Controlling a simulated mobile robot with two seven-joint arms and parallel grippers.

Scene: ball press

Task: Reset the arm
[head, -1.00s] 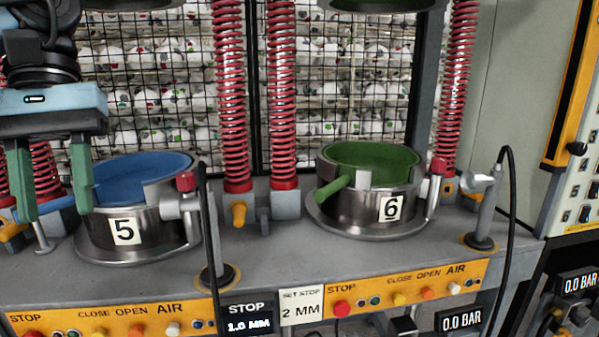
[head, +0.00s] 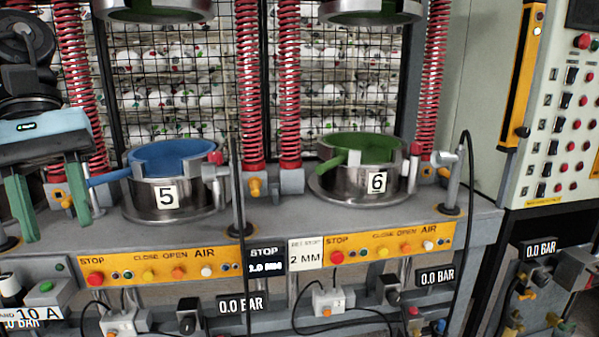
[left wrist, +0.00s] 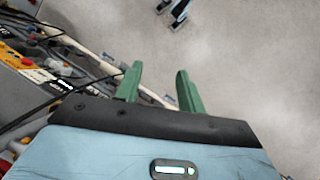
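My left gripper (head: 56,232) is at the left edge of the head view, fingers pointing down and apart with nothing between them. It is in front of and left of press station 5. In the left wrist view its two green fingers (left wrist: 160,70) are spread over grey floor, empty. Station 5 has a steel pot (head: 150,197) with a blue mould (head: 165,157), whose blue handle (head: 107,177) points left towards the gripper; contact is not visible. Station 6 has a steel pot (head: 352,187) with a green mould (head: 370,148) and green handle (head: 332,162).
Orange button panels (head: 150,269) run along the bench front. Red springs (head: 247,90) and a wire cage of balls stand behind. Black hoses and posts rise from the bench. A control cabinet (head: 560,110) is at the right. Open floor (left wrist: 250,70) shows in the wrist view.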

